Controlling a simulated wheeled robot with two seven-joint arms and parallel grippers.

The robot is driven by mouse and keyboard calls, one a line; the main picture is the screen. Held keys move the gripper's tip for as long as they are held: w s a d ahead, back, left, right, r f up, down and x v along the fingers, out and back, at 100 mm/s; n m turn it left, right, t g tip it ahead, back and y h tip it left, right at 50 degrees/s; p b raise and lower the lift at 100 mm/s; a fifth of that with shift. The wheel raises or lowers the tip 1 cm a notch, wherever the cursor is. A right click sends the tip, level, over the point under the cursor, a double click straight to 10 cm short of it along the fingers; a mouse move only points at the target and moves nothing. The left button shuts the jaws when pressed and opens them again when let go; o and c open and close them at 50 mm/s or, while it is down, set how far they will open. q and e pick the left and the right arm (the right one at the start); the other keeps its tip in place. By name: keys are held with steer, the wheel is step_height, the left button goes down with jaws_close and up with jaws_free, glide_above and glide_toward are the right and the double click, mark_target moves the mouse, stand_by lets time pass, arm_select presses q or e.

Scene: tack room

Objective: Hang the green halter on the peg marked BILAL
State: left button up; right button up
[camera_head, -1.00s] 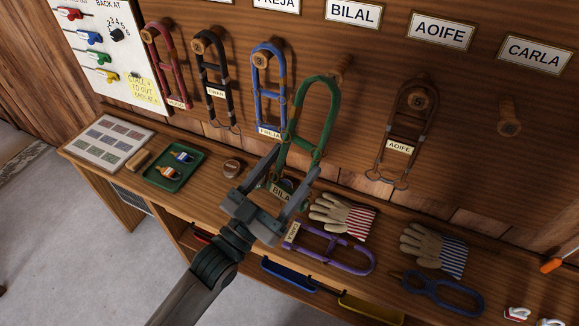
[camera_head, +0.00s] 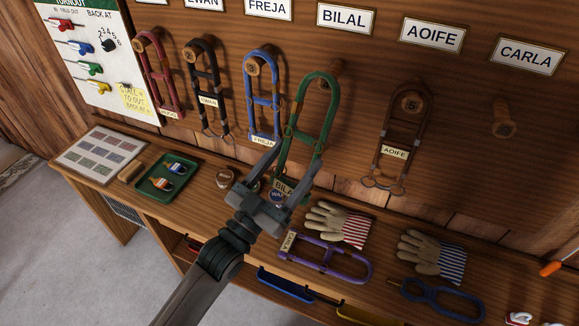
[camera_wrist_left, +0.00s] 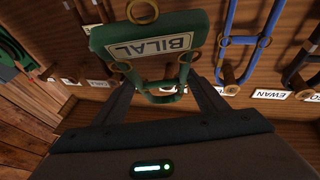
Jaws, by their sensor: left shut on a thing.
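The green halter (camera_head: 331,112) hangs upright in my left gripper (camera_head: 292,166), which is shut on its lower part near the BILAL tag. In the left wrist view the tag on the green halter (camera_wrist_left: 150,48) reads BILAL, upside down, beyond my left gripper's fingers (camera_wrist_left: 160,95). The wooden peg (camera_head: 332,72) under the BILAL sign (camera_head: 345,18) shows at the upper loop of the halter, partly covered by its strap. I cannot tell whether the loop is around the peg or in front of it. My right gripper is not in view.
The blue halter (camera_head: 248,105) hangs close on the left, and the brown AOIFE halter (camera_head: 380,150) on the right. The peg under CARLA (camera_head: 503,125) is bare. On the bench are a purple halter (camera_head: 320,262), gloves (camera_head: 338,222) and a green tray (camera_head: 148,190).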

arm_select(q)
steer(key=w+d+f+b, duration=0.1)
steer(key=w+d+b, duration=0.1)
steer(key=w, duration=0.4)
steer(key=shift+b, duration=0.3)
stand_by(0.5)
steer(key=shift+f, duration=0.25)
stand_by(0.5)
steer(key=o, duration=1.4)
